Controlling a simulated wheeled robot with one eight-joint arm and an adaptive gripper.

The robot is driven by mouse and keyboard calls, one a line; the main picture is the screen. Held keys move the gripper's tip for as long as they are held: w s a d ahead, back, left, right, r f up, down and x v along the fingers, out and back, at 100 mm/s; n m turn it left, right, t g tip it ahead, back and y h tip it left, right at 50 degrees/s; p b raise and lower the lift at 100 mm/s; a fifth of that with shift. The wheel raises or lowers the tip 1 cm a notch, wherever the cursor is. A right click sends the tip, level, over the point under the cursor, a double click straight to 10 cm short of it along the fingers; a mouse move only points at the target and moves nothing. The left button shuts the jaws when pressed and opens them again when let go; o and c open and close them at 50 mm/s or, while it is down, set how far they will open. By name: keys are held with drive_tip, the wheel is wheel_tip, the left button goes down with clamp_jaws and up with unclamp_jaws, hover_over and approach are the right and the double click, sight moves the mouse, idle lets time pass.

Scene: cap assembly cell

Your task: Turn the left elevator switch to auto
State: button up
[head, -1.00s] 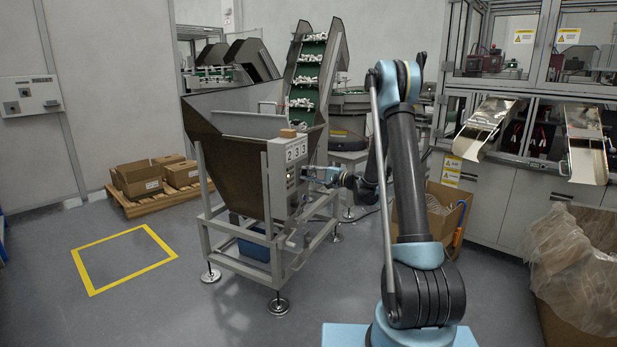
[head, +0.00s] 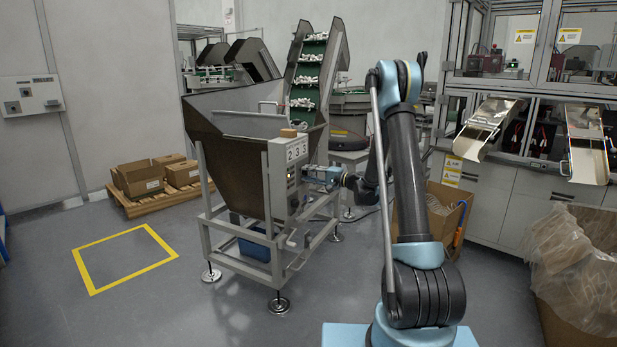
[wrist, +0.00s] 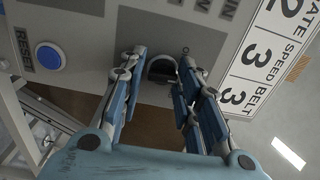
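The elevator's control box (head: 284,172) is mounted on the front of the hopper. In the wrist view its grey panel (wrist: 95,25) appears turned sideways. A dark round switch (wrist: 162,68) sits on the panel, partly shadowed, and its setting cannot be read. My gripper (wrist: 162,62) is open, with one finger on each side of the switch. I cannot tell whether either finger touches it. In the head view my gripper (head: 312,176) is at the right side of the box, and its fingertips are too small to make out.
A blue RESET button (wrist: 50,57) is left of the fingers. A sign with numbers (wrist: 275,52) is to the right. The hopper (head: 228,150) stands on a metal frame (head: 238,245). Cartons (head: 140,178) lie on a pallet at left.

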drive_tip(key=shift+o, duration=0.7)
drive_tip(key=v, duration=1.2)
drive_tip(key=s+d+r+n+g+h, duration=0.15)
drive_tip(key=s+h, duration=0.25)
drive_tip(key=s, duration=0.6)
drive_tip(key=s+r+n+g+h, duration=0.2)
drive_tip(key=s+h, duration=0.1)
drive_tip(key=s, duration=0.8)
drive_tip(key=s+d+f+h, duration=0.2)
drive_tip(key=s+d, duration=0.3)
drive_tip(key=s, duration=0.4)
drive_tip(key=s+d+f+n+g+h, duration=0.1)
drive_tip(key=s+d+f+h, duration=0.2)
drive_tip(key=s, duration=0.6)
drive_tip(key=s+d+f+h, duration=0.3)
drive_tip(key=s+d+h, duration=0.1)
drive_tip(key=s+d, duration=0.3)
drive_tip(key=shift+s+f+g, duration=0.2)
drive_tip(key=shift+s+g, duration=0.15)
drive_tip(key=shift+s, duration=0.6)
